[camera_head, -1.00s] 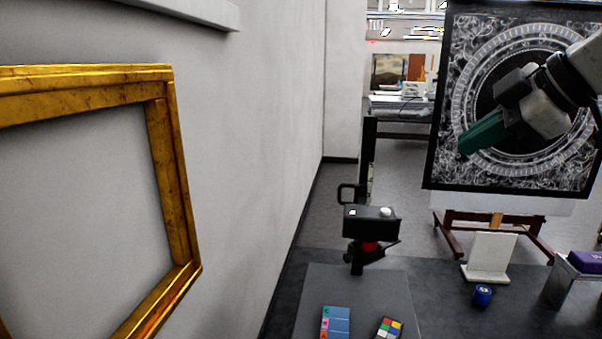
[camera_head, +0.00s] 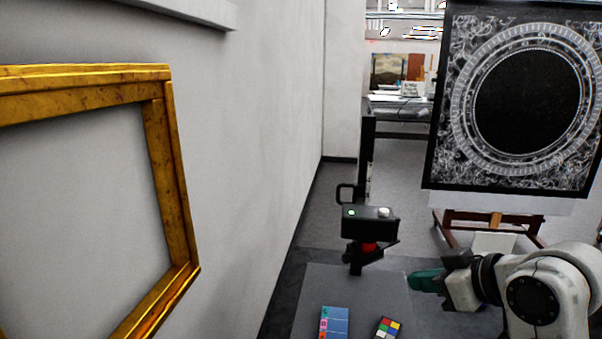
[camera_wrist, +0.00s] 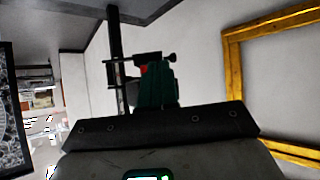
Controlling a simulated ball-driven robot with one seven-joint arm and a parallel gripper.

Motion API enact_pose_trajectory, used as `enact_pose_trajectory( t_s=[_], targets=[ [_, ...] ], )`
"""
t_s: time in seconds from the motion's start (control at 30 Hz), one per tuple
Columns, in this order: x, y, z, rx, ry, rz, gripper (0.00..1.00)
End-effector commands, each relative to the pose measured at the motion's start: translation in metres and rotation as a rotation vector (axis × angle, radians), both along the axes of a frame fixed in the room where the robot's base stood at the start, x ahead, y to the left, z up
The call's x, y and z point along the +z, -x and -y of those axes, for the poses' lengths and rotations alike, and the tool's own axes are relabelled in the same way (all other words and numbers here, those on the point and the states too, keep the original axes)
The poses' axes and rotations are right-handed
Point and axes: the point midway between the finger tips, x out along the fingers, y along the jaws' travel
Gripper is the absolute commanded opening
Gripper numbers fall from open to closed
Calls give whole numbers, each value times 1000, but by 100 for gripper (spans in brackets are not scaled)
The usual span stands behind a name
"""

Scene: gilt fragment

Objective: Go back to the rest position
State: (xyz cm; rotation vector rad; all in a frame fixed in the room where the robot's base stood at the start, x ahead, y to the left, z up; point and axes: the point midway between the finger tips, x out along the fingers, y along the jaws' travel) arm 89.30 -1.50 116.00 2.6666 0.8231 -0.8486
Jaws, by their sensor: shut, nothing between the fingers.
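My gripper (camera_head: 424,281) has green fingers and is at the lower right in the head view, low over the dark table and pointing left. Its fingers are together with nothing between them. In the wrist view the gripper (camera_wrist: 157,80) points toward the black device on its post, which its fingers partly hide. My white arm covers the lower right corner of the head view and hides part of the table there.
A gold frame (camera_head: 178,190) hangs on the left wall. A black ornate panel (camera_head: 520,95) stands on an easel behind.

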Motion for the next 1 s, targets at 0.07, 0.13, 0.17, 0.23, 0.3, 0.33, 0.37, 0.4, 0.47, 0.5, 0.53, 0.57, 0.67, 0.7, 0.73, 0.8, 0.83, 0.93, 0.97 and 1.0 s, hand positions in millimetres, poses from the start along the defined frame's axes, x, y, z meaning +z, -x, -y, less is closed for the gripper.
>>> enact_pose_trajectory(
  t_s=[0.07, 0.13, 0.17, 0.23, 0.3, 0.33, 0.37, 0.4, 0.47, 0.5, 0.53, 0.57, 0.67, 0.7, 0.73, 0.8, 0.83, 0.93, 0.97, 1.0],
  targets=[
    [-41, 18, -5, -61, -36, -62, 0],
    [-72, 34, -6, -120, -56, -112, 0],
    [-85, 42, -6, -145, -62, -133, 0],
    [-115, 63, -5, -206, -70, -184, 0],
    [-144, 86, -3, -266, -68, -236, 0],
    [-156, 97, -1, -292, -65, -259, 0],
    [-167, 108, 1, -318, -61, -280, 0],
    [-181, 123, 4, -352, -53, -307, 0],
    [-199, 145, 9, -398, -35, -345, 0],
    [-210, 159, 13, -427, -23, -367, 0],
    [-217, 169, 16, -447, -11, -382, 0],
    [-223, 178, 18, -465, -3, -395, 0],
    [-239, 208, 28, -520, 35, -436, 0],
    [-245, 219, 33, -540, 51, -449, 0],
    [-248, 227, 36, -555, 62, -458, 0],
    [-256, 245, 43, -584, 91, -479, 0],
    [-258, 253, 46, -597, 103, -487, 0],
    [-288, 270, 52, -616, 129, -531, 0],
    [-296, 275, 53, -618, 134, -549, 0],
    [-308, 282, 54, -619, 143, -574, 0]
  ],
)
